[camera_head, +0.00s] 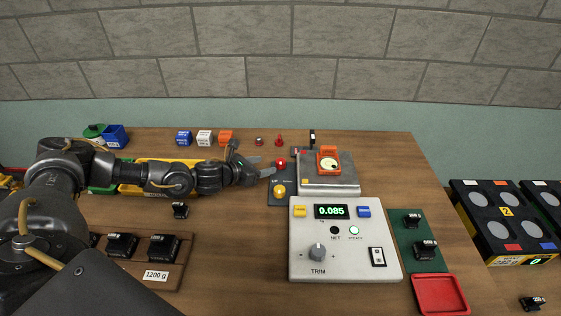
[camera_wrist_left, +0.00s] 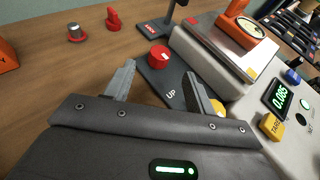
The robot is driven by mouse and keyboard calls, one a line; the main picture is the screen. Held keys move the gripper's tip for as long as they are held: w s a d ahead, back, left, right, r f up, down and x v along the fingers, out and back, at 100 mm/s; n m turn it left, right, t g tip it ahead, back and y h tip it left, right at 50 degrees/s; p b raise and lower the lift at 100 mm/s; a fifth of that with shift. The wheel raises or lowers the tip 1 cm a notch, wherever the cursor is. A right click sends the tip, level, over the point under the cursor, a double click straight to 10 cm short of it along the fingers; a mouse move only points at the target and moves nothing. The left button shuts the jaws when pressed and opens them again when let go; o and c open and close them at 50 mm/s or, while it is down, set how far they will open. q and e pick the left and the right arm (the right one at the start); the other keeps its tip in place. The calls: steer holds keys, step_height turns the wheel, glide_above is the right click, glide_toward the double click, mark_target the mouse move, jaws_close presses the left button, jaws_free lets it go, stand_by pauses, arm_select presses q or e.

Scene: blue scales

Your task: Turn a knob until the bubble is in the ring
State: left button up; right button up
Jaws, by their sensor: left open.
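The red knob (camera_head: 281,163) stands on a dark plate (camera_head: 288,201) left of the scale, with a yellow knob (camera_head: 279,190) in front of it. My left gripper (camera_head: 263,167) is open and empty, just left of the red knob. In the left wrist view the red knob (camera_wrist_left: 159,55) lies just ahead, between the lines of the fingers and apart from them. The right finger partly hides the yellow knob (camera_wrist_left: 217,106). The orange level (camera_head: 329,165) sits on the metal scale (camera_head: 331,186); its bubble is too small to place. My right gripper is out of view.
The grey control box (camera_head: 345,268) reads 0.085 and has a TRIM dial (camera_head: 318,253). A weight rack (camera_head: 170,280) is front left, a red tray (camera_head: 440,295) front right. Bare wood lies around (camera_head: 240,225).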

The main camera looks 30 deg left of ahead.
mark_target(279, 161)
arm_select(q)
steer(key=p+x, duration=0.2)
steer(key=x, duration=0.7)
steer(key=c, duration=1)
steer(key=shift+o, duration=0.2)
